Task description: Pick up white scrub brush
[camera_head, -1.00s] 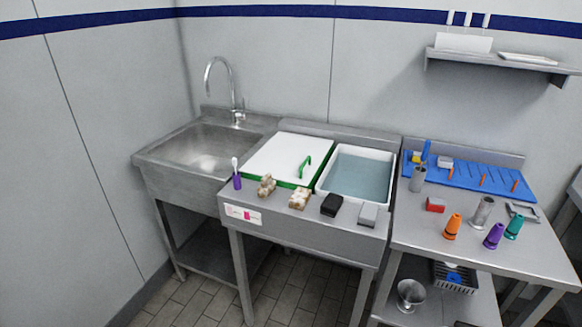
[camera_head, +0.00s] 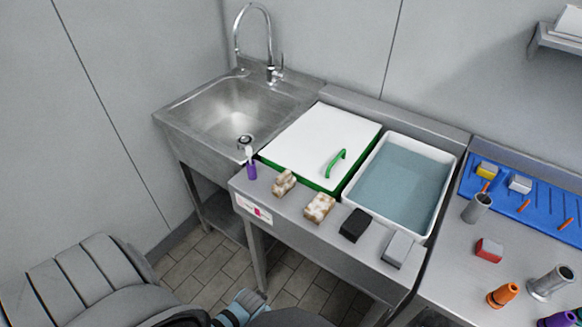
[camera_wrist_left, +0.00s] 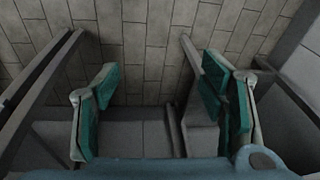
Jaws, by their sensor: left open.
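A small brush (camera_head: 250,163) with a white upper part and purple handle stands upright at the front left corner of the steel counter; it is the nearest match to a white scrub brush. Its top overlaps the sink in the picture, so the bristles are hard to make out. My left gripper (camera_head: 245,302) is low in front of the counter, well below and apart from the brush. In the left wrist view its teal-padded fingers (camera_wrist_left: 165,100) are spread wide with only floor and steel frame parts between them. My right gripper is out of view.
Two brown-and-white blocks (camera_head: 284,183) (camera_head: 320,207), a black block (camera_head: 355,225) and a grey block (camera_head: 397,249) line the counter's front edge. Behind are a white board with green handle (camera_head: 318,140) and a water basin (camera_head: 399,185). The sink (camera_head: 235,112) is at left.

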